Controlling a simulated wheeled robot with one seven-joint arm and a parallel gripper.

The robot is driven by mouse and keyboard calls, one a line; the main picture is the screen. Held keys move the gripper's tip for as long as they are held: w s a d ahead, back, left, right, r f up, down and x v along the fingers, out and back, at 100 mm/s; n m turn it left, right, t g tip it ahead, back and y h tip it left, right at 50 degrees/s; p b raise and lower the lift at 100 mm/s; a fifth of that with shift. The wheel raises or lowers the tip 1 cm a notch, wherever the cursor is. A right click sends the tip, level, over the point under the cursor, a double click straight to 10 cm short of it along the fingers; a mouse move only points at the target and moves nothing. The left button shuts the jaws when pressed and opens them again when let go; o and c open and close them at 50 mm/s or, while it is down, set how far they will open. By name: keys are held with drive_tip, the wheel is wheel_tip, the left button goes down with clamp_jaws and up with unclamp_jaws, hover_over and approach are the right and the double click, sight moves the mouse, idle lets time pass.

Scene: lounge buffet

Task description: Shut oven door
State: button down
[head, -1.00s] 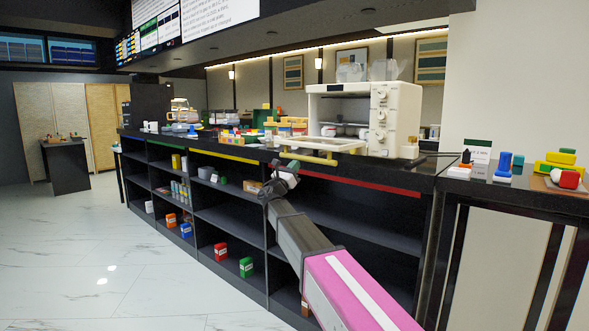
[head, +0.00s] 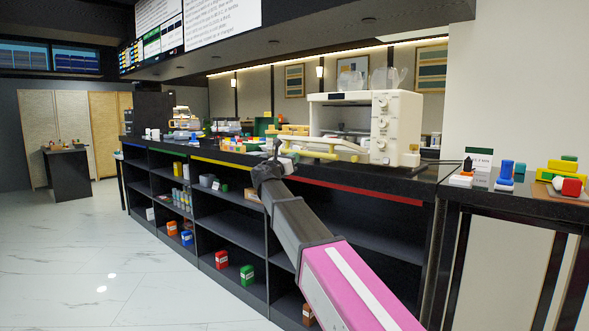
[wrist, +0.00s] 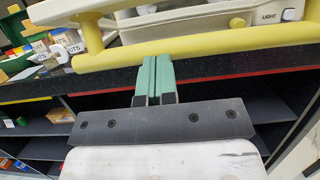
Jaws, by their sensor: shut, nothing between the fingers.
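The white oven (head: 408,128) stands on the black counter with its knobs on the right side of its front. Its door is open, with the front edge tipped up somewhat. The yellow door handle (head: 322,156) projects toward me, and in the wrist view the handle (wrist: 215,54) runs across the picture. My gripper (head: 287,157) is at the left end of the handle in the head view. In the wrist view its green fingers (wrist: 157,60) are together, empty, with their tips right at the handle's lower edge. Whether they touch it is unclear.
The black counter (head: 240,158) has open shelves below. A side table (head: 500,190) at the right holds colored blocks. The floor at left is clear.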

drive_tip(key=w+r+g+y, duration=0.1)
drive_tip(key=r+g, duration=0.1)
drive_tip(key=r, duration=0.2)
drive_tip(key=w+d+r+g+y, duration=0.1)
drive_tip(key=r+g+y, duration=0.1)
drive_tip(key=r, duration=0.3)
drive_tip(key=w+d+r+g+y, duration=0.1)
drive_tip(key=r, duration=0.4)
drive_tip(key=shift+w+d+r+g, duration=0.2)
drive_tip(key=shift+w+r+g, duration=0.1)
drive_tip(key=shift+g, duration=0.1)
drive_tip(key=w+d+r+g+y, duration=0.3)
drive_tip(key=w+d+r, duration=0.4)
drive_tip(key=w+r, duration=0.1)
drive_tip(key=shift+w+d+g, duration=0.2)
drive_tip(key=shift+w+g, duration=0.1)
drive_tip(key=shift+w, duration=0.15)
drive_tip(key=shift+r, duration=0.1)
